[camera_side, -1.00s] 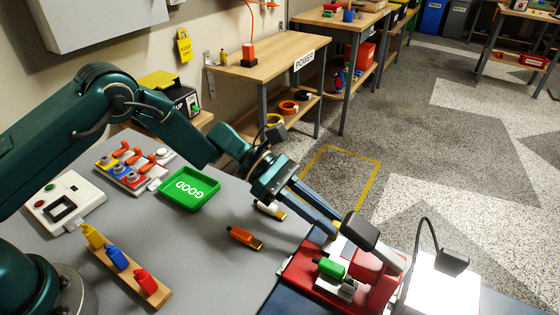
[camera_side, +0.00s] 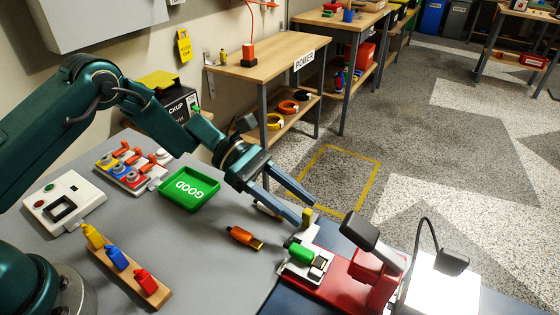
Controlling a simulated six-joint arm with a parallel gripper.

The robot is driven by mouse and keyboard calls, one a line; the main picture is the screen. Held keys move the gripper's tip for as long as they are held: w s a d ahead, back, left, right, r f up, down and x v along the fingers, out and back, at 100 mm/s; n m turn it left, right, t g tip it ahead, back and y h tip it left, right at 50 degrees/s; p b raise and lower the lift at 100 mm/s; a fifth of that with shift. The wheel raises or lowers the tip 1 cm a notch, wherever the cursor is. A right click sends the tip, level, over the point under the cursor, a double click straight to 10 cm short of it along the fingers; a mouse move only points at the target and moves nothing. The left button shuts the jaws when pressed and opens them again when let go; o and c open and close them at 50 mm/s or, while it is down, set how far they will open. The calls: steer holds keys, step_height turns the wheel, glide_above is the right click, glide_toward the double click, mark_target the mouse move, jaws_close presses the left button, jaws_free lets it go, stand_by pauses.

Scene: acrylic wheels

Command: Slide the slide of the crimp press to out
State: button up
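The crimp press (camera_side: 375,275) is red with a dark head at the right front of the bench. Its pale slide (camera_side: 303,267) sits at the left end of the red base, clear of the press head. A green-bodied connector (camera_side: 310,253) lies on the slide. A small yellow handle (camera_side: 307,216) stands at the slide's far side. My gripper (camera_side: 307,212) is at this handle, its fingers spread apart on either side of it. Whether a finger touches the handle is not clear.
An orange connector (camera_side: 243,237) lies left of the slide. A green GOOD tray (camera_side: 189,189) and a wooden rack (camera_side: 128,271) with yellow, blue and red connectors stand farther left. A black lamp (camera_side: 453,262) stands right of the press.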

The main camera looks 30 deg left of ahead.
steer(key=shift+v, duration=2.55)
steer(key=shift+w+r, duration=0.1)
steer(key=shift+r, duration=0.3)
steer(key=s+r+m+t+y, duration=0.1)
steer(key=s+r+m+y, duration=0.1)
steer(key=s+r+m, duration=0.4)
steer(key=s+r+m+y, duration=0.2)
steer(key=s+r, duration=0.1)
steer(key=r, duration=0.5)
steer(key=s+a+f+m+t+y, duration=0.4)
steer(key=s+a+m+y, duration=0.5)
steer(key=a, duration=0.3)
steer(key=shift+s+a+m+t, duration=0.3)
steer(key=shift+s+a+m, duration=0.15)
steer(key=shift+s, duration=0.35)
